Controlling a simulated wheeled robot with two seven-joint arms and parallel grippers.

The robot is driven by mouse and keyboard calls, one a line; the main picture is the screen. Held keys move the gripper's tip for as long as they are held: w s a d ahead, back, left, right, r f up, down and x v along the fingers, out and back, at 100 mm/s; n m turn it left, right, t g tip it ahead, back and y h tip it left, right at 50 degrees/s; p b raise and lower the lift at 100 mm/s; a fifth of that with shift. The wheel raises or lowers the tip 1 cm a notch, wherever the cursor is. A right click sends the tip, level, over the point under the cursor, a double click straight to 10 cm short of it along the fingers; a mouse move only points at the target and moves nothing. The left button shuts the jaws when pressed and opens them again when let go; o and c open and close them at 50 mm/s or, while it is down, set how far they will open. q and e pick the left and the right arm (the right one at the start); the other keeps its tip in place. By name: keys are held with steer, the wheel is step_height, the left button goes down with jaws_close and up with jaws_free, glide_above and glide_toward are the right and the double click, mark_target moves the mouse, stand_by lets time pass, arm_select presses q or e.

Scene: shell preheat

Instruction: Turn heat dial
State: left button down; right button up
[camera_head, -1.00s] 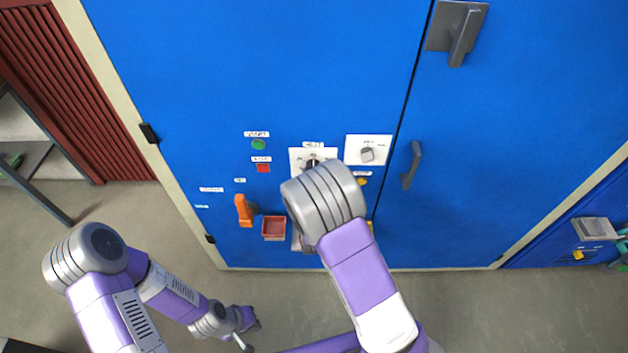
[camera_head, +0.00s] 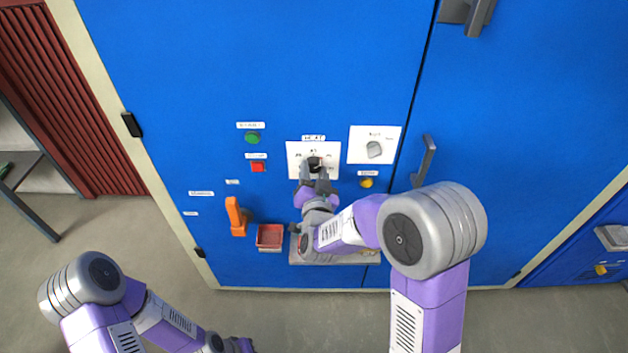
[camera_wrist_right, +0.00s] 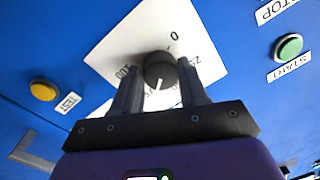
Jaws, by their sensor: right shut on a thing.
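The heat dial (camera_head: 314,163) is a black round knob on a white plate with a printed scale, on the blue cabinet front. In the right wrist view the dial (camera_wrist_right: 160,68) shows a white pointer line towards the gripper side. My right gripper (camera_head: 314,177) is at the dial, its two fingers on either side of the knob and shut on it. The fingers also show in the right wrist view (camera_wrist_right: 159,88). My left arm is low at the left; its gripper is cut off by the bottom edge.
A second white plate with a grey knob (camera_head: 374,149) is to the right, above a yellow button (camera_head: 366,183). A green button (camera_head: 252,138), red button (camera_head: 258,167), orange handle (camera_head: 236,216) and red tray (camera_head: 270,236) are to the left. A grey door handle (camera_head: 424,160) stands out further right.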

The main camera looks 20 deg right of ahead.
steer(key=shift+m+b, duration=0.4)
steer(key=shift+m, duration=0.3)
steer(key=o, duration=1.1)
steer(key=shift+c, duration=0.2)
steer(key=s+a+p, duration=0.1)
steer(key=s, duration=0.6)
steer(key=shift+s+a, duration=0.2)
steer(key=shift+a, duration=0.05)
